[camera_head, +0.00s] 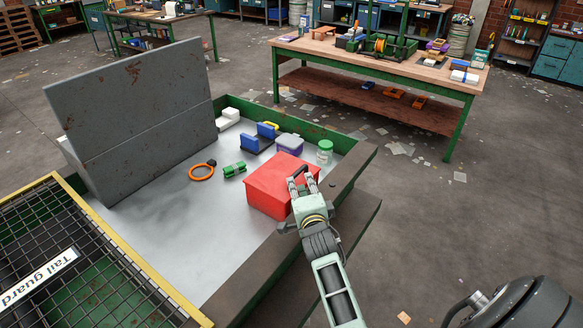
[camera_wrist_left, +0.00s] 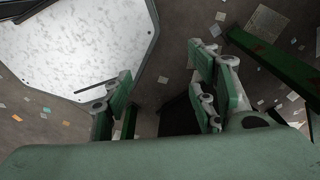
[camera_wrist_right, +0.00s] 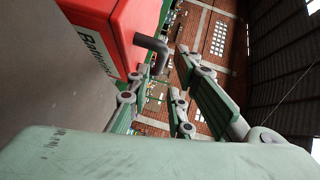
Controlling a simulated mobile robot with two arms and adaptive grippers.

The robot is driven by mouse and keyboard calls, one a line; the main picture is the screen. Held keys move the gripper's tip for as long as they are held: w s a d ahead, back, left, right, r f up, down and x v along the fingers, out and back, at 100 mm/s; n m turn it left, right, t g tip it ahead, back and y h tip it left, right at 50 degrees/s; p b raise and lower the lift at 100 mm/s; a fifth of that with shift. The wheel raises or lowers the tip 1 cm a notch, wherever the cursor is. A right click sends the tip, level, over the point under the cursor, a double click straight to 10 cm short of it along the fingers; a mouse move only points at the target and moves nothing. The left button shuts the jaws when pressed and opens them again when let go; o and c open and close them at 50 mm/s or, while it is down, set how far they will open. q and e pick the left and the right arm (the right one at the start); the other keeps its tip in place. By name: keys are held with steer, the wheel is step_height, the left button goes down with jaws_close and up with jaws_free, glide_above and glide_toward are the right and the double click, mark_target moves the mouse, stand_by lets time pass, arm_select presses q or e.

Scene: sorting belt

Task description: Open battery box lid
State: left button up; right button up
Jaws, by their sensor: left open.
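The red battery box (camera_head: 268,187) stands at the right end of the grey work surface, its lid down. Its side lettering is partly visible in the right wrist view (camera_wrist_right: 95,45). A dark bent handle (camera_wrist_right: 152,48) sticks out from the box. My right gripper (camera_head: 302,184) is at the box's right side, with its fingertips (camera_wrist_right: 161,65) close around the handle. The fingers are apart, but whether they press on the handle is unclear. My left gripper (camera_wrist_left: 158,82) is open and empty, away from the box; the head view does not show it.
Behind the box are a lidded purple container (camera_head: 289,145), a green-capped jar (camera_head: 324,152) and a blue holder (camera_head: 257,140). A green part (camera_head: 234,169) and an orange ring (camera_head: 201,172) lie left. A tall grey panel (camera_head: 140,110) bounds the left; the front surface is clear.

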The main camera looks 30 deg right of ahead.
mark_target(298, 175)
steer(key=shift+w+d, duration=0.3)
steer(key=shift+w, duration=0.2)
steer(key=shift+p+x, duration=0.35)
steer(key=shift+x, duration=2.85)
steer(key=shift+f, duration=0.1)
steer(key=shift+c, duration=0.2)
jaws_close()
